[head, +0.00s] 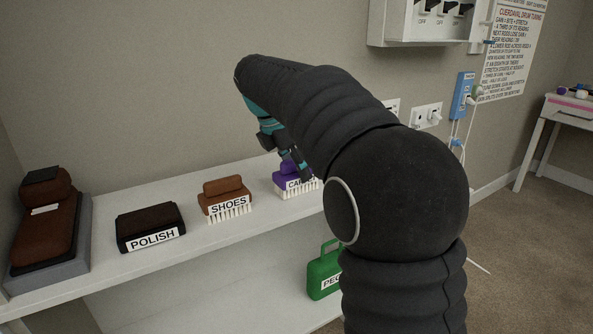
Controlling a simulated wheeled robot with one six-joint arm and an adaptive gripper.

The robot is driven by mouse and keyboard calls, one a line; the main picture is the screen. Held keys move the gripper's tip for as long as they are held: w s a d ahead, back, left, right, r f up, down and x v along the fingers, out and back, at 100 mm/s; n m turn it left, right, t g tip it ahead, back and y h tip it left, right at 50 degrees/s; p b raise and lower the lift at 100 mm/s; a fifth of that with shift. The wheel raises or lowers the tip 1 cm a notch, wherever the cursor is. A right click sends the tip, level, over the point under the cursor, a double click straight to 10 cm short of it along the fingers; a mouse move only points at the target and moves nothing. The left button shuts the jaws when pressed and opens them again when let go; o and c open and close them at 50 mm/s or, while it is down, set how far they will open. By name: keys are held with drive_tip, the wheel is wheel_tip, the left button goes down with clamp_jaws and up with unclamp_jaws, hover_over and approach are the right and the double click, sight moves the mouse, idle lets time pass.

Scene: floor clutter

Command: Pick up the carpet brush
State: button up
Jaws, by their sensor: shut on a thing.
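The carpet brush (284,187) is purple with white bristles and a label reading "CA…", partly hidden by my arm. It is at the right end of the visible row on the white shelf. My gripper (292,168) reaches down over it from above, with dark fingers and teal parts. The fingers are shut on the top of the brush. The brush is upright, and its bristles appear at shelf level; I cannot tell whether they touch the shelf.
To the left on the shelf (110,265) are the brown shoes brush (225,190), the dark polish block (150,226) and a brown item on a grey base (45,230). A green case (324,270) stands on the lower level. A white table (560,108) is far right.

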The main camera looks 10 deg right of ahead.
drive_tip(key=r, duration=0.4)
drive_tip(key=shift+s+d+r+p, duration=0.2)
drive_tip(key=shift+d+r+p, duration=0.1)
drive_tip(key=shift+p, duration=0.1)
drive_tip(key=s+d+r, duration=0.6)
drive_tip(key=s+d, duration=0.1)
drive_tip(key=d, duration=0.1)
drive_tip(key=shift+s, duration=0.25)
drive_tip(key=shift+r, duration=0.1)
